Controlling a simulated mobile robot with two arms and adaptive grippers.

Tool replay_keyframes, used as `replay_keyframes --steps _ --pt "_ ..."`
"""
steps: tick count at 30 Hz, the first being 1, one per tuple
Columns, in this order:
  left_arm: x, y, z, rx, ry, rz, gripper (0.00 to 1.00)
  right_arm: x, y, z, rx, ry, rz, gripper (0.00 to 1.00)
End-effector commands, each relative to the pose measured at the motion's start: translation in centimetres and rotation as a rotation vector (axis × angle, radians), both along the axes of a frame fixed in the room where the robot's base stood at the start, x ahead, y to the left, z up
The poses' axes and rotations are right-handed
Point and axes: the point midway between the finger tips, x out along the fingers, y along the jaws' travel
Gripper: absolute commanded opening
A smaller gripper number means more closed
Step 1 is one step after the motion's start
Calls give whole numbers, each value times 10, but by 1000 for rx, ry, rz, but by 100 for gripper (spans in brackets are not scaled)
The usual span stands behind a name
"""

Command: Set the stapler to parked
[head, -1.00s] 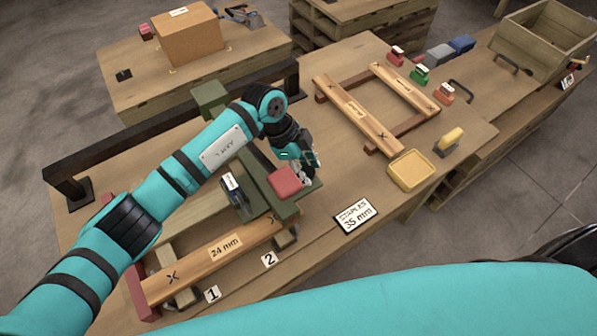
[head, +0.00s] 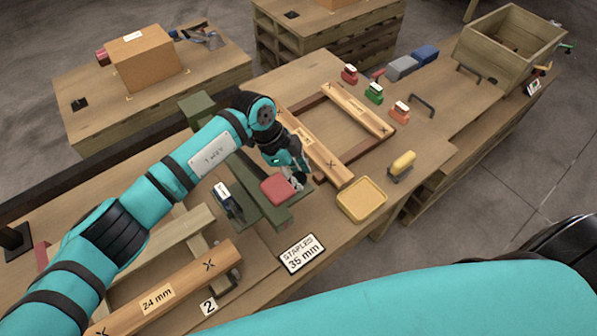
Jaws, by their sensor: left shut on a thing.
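The stapler appears to be the green carriage (head: 262,207) that spans the work table, with a dark labelled unit (head: 228,203) on its side and a red pad (head: 277,188) at its near end. The green far end shows behind my arm. My left gripper (head: 297,178) is at the near end, just behind and right of the red pad. It is shut on a part of the stapler; the exact grip point is partly hidden. The stapler stands between the 24 mm plank frame (head: 190,277) and the other plank frame (head: 352,108). My right gripper is out of view.
A yellow tray (head: 362,200) and a yellow-handled tool (head: 401,165) lie right of the stapler. The staples sign (head: 302,254) is at the near edge. A wooden crate (head: 510,47) is at the far right.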

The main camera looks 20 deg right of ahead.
Motion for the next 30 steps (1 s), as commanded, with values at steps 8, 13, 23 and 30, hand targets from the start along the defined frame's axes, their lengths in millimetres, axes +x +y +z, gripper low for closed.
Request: replay_keyframes --steps 8,13,23,30 --pt "2 -5 5 -16 -7 1 0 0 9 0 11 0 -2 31" --pt "1 -4 4 -13 -6 0 54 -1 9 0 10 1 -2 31" --pt "1 -2 4 -7 -3 0 58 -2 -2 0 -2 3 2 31" --pt "8 10 35 -7 -7 0 58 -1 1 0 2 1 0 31"
